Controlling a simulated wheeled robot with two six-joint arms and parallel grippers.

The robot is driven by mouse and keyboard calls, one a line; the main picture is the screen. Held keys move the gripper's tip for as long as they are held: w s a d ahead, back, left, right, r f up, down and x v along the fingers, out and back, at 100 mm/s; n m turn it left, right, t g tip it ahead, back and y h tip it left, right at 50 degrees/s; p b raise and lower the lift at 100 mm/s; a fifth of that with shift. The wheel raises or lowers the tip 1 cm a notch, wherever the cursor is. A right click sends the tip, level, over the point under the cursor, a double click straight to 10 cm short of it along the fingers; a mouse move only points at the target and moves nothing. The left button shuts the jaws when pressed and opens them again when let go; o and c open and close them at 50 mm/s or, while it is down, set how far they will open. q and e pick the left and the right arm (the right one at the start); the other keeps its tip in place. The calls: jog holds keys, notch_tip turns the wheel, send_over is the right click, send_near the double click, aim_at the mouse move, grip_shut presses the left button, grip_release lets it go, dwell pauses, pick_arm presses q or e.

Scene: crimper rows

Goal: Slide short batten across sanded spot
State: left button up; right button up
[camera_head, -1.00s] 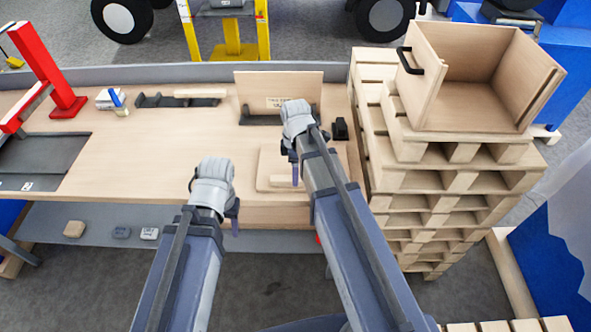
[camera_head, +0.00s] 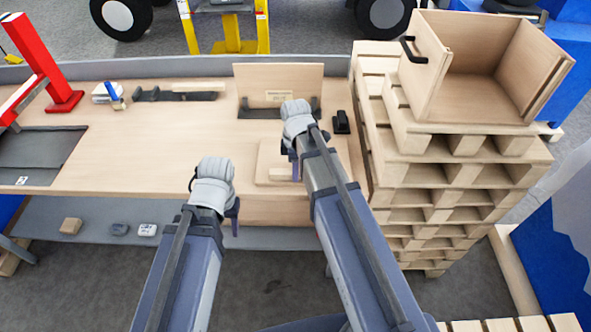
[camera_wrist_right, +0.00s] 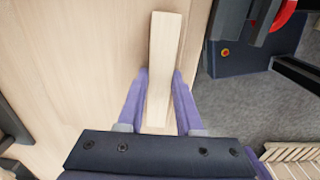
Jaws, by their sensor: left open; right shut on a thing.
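A short pale batten (camera_wrist_right: 160,60) lies between the two purple fingers of my right gripper (camera_wrist_right: 160,88), which is shut on it. In the head view the batten (camera_head: 281,174) shows as a small block on a square pale board (camera_head: 265,160) near the bench's front edge, partly hidden behind my right gripper (camera_head: 296,168). I cannot tell whether the batten touches the board. No sanded spot can be made out clearly. My left gripper (camera_head: 235,218) is open and empty, in front of the bench edge, left of the board.
An upright wooden panel with a label (camera_head: 278,82) stands behind the board, with a small black block (camera_head: 341,122) to its right. A black rack (camera_head: 175,94) is at the bench's back. Stacked pallets (camera_head: 425,175) carry an open wooden box (camera_head: 490,80). The bench's middle (camera_head: 150,150) is clear.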

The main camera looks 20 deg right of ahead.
grip_shut()
jog(key=shift+w, duration=0.1)
jog(key=shift+w+d, duration=0.55)
jog(key=shift+w, duration=1.35)
jog(key=shift+w+d, duration=0.55)
jog(key=shift+w, duration=1.35)
jog(key=shift+w+d, duration=0.55)
jog(key=shift+w, duration=1.35)
jog(key=o, duration=0.7)
grip_release()
jog(key=shift+o, duration=0.2)
jog(key=shift+r, duration=0.1)
